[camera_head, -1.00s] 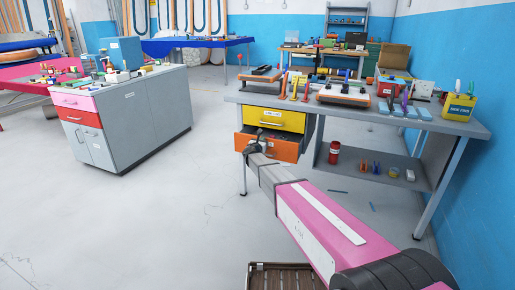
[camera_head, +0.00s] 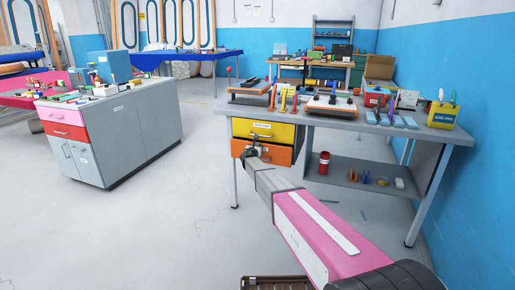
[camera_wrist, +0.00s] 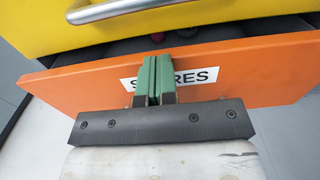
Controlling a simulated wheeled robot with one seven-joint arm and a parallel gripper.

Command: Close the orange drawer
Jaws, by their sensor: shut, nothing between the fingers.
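The orange drawer (camera_head: 272,154) is under the yellow drawer (camera_head: 266,131) at the left side of the grey workbench (camera_head: 340,125). In the wrist view its orange front (camera_wrist: 235,75) has a white label, partly hidden by my fingers. A dark gap shows between it and the yellow drawer above, with a few things inside, so it stands somewhat open. My gripper (camera_wrist: 154,76) has its green fingers shut together and empty, at the label on the orange front; they appear to touch it. My gripper also shows in the head view (camera_head: 249,153), at the drawer front.
Tools and boxes cover the workbench top. A lower shelf (camera_head: 350,176) holds a red can (camera_head: 323,163) and small items. A grey cabinet (camera_head: 120,130) with a pink and a red drawer stands left. The floor between cabinet and bench is clear.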

